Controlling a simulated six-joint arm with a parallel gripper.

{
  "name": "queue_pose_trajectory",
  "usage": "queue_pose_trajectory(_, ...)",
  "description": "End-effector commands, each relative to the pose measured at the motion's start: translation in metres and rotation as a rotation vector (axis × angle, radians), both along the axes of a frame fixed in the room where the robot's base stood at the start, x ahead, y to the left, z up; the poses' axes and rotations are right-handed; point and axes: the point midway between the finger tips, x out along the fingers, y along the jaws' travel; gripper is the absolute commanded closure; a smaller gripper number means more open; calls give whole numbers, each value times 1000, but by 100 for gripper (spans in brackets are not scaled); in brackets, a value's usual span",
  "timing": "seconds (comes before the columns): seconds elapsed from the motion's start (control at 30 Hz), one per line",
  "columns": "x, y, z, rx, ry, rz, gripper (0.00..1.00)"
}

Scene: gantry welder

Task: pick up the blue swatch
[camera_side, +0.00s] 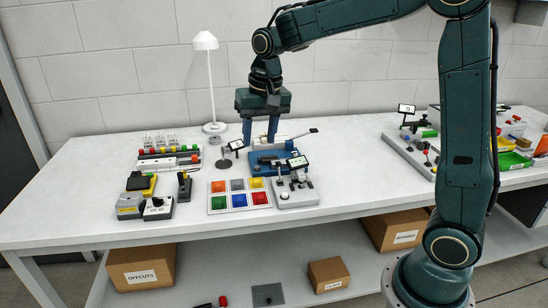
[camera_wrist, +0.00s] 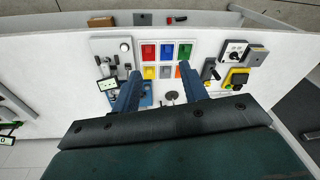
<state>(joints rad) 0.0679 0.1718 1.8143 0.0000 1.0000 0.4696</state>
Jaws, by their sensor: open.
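The blue swatch (camera_side: 239,200) lies in the front row, middle place, of a white swatch board (camera_side: 228,211), between a green swatch (camera_side: 219,203) and a red swatch (camera_side: 260,198). In the wrist view the blue swatch (camera_wrist: 167,51) shows in the top row, beyond the fingertips. My gripper (camera_side: 260,142) is open and empty, fingers pointing down. It is above the table, over or near a blue device (camera_side: 268,164) behind the board. In the wrist view the two blue fingers of my gripper (camera_wrist: 160,74) are wide apart, and nothing hides the blue swatch.
Orange, grey and yellow swatches fill the board's back row. A grey fixture (camera_side: 295,192) with a small display stands right of the board. A joystick box (camera_side: 184,186) and button boxes (camera_side: 130,206) stand left. A white lamp (camera_side: 208,80) rises behind. Table in front is clear.

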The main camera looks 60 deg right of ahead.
Motion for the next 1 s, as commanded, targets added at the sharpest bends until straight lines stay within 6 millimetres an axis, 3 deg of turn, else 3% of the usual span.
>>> queue_pose_trajectory(0.3, 58, -12, -54, 20, 90, -137, 56)
queue_pose_trajectory(0.5, 83, -19, -86, 27, 133, -210, 56)
queue_pose_trajectory(0.7, 93, -22, -102, 29, 153, -245, 56)
queue_pose_trajectory(1.0, 94, -23, -107, 30, 154, -249, 56)
